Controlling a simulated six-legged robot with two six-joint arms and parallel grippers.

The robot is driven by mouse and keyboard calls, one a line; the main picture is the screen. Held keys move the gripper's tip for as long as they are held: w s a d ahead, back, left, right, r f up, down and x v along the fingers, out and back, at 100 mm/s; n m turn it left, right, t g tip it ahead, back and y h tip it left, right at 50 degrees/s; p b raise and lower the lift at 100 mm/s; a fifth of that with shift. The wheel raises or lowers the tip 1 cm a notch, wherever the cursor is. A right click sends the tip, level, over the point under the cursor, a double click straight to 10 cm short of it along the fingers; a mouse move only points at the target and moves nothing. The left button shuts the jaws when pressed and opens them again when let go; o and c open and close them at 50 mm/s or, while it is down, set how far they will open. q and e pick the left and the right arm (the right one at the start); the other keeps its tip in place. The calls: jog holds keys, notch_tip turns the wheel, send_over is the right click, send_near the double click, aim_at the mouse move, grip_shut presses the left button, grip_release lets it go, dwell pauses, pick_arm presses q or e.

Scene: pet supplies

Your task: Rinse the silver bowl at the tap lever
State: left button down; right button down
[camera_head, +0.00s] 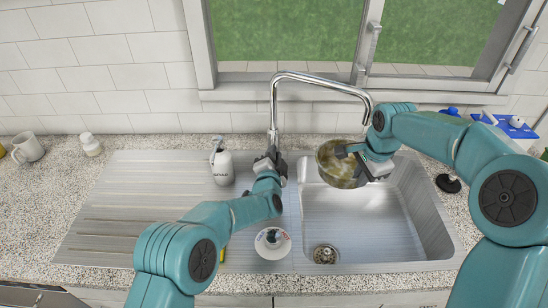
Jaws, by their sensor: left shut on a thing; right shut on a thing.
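The silver bowl (340,181) is held over the left part of the sink basin, with a brownish, stained inside. It is tilted, with its opening facing me. My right gripper (352,154) is shut on its right rim. The chrome tap (273,103) rises behind the sink, and its spout arches right, ending above and slightly right of the bowl. My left gripper (271,161) is shut at the tap's base, on the tap lever, which the fingers mostly hide. I can see no water stream.
A white soap bottle (221,166) stands left of my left gripper. A small white dish (272,243) sits left of the sink basin (400,230). A mug (28,148) and white jar (91,145) stand far left. The ribbed drainboard (120,215) is mostly clear.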

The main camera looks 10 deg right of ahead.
pick_arm(q)
jog(key=c, duration=1.1)
grip_release()
jog(key=shift+o, duration=0.2)
jog(key=shift+s, duration=0.1)
jog(key=v, duration=1.2)
